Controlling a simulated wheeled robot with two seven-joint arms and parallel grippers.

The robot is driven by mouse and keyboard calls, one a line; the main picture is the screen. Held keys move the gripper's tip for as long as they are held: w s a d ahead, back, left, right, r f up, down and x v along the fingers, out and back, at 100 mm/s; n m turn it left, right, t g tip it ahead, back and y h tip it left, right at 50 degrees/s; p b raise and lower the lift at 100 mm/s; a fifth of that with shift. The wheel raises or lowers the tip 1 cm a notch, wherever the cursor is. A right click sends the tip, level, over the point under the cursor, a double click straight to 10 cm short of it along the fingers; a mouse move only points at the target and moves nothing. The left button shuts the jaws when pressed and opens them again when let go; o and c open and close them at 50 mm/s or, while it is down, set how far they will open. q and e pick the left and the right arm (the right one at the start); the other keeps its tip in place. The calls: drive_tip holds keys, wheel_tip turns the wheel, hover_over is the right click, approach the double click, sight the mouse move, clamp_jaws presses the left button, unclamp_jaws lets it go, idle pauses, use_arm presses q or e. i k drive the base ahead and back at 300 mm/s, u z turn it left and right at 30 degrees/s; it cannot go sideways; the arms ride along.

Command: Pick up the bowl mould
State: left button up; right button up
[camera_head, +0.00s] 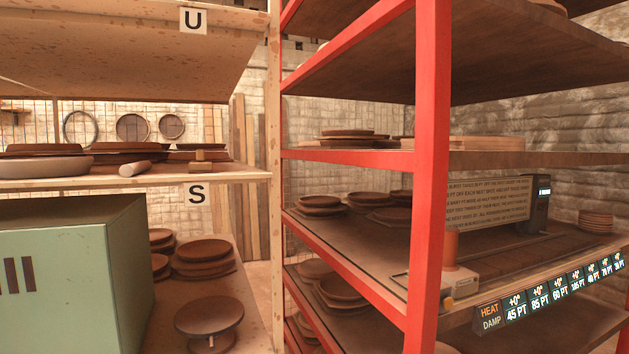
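I cannot tell for sure which thing is the bowl mould. Several brown round discs and shallow dishes are in view. One dark brown round dish (209,314) sits on a small pale stand on the lower left shelf. Behind it lies a stack of brown discs (203,258). A pale, wide, rounded piece (42,166) lies on the shelf marked S at the far left, cut by the picture edge. Neither of my grippers shows in this view.
A red-framed rack (430,170) with dark shelves stands at right. A green box (75,270) fills the lower left. A wooden post (274,200) stands between the racks. A small device with an orange-brown cylinder (450,262) sits behind a label strip (550,298).

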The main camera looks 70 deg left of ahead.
sight(33, 168)
drive_tip(key=u, duration=2.15)
